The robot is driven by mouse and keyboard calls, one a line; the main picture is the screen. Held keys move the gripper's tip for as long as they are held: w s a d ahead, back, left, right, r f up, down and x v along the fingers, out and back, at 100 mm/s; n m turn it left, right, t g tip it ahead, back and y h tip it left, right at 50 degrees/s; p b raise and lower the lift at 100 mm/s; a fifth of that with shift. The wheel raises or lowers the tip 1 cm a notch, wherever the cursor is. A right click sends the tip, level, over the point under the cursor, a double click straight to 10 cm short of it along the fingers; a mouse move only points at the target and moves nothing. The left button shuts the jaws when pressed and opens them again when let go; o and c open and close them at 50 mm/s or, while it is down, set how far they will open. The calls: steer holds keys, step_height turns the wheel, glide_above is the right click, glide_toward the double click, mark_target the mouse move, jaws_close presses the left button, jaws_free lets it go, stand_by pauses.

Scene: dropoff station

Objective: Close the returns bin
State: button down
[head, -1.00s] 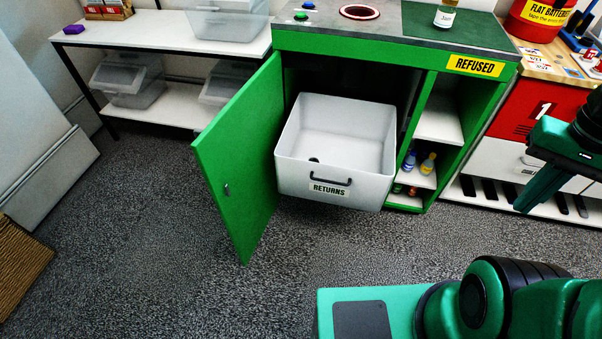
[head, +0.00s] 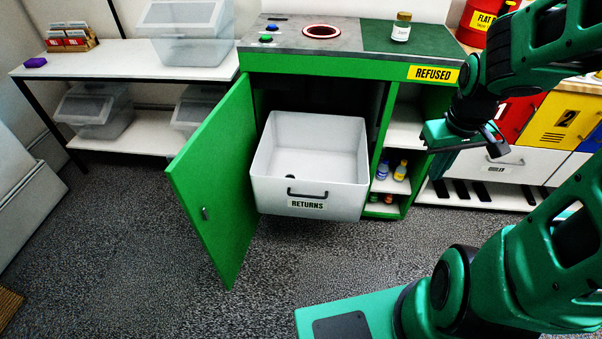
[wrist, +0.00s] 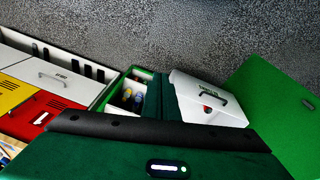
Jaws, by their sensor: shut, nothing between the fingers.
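The returns bin (head: 308,200) is a white, open-topped tub with a black handle and a RETURNS label. It sticks out of the green cabinet (head: 330,66), tilted forward. A small dark thing lies inside it. The green cabinet door (head: 215,190) is swung wide open, left of the bin. The bin's front (wrist: 212,100) and the green door (wrist: 275,105) also show in the wrist view. My gripper (head: 438,158) is shut and empty, hanging right of the bin, in front of the cabinet's right side and apart from the bin. Its fingertips are hard to make out.
Open shelves (head: 400,135) with small bottles fill the cabinet's right side. A jar (head: 401,27) stands on top. A white shelf unit (head: 120,65) with clear boxes is at left, coloured lockers (head: 555,120) at right. The carpet before the bin is free.

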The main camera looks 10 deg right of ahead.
steer(key=w+a+f+n+t, duration=0.2)
steer(key=w+a+f+n, duration=0.3)
steer(key=w+f, duration=0.3)
steer(key=n+t+y, duration=0.3)
steer(key=n+y, duration=0.1)
steer(key=n, duration=0.5)
glide_toward(300, 184)
step_height(300, 184, down, 4)
steer(key=s+a, duration=0.2)
steer(key=w, duration=0.3)
steer(key=shift+w+d+r, duration=0.15)
steer(key=shift+w+d, duration=0.05)
steer(key=shift+d, duration=0.1)
steer(key=shift+w+d, duration=0.15)
steer(key=shift+w, duration=0.25)
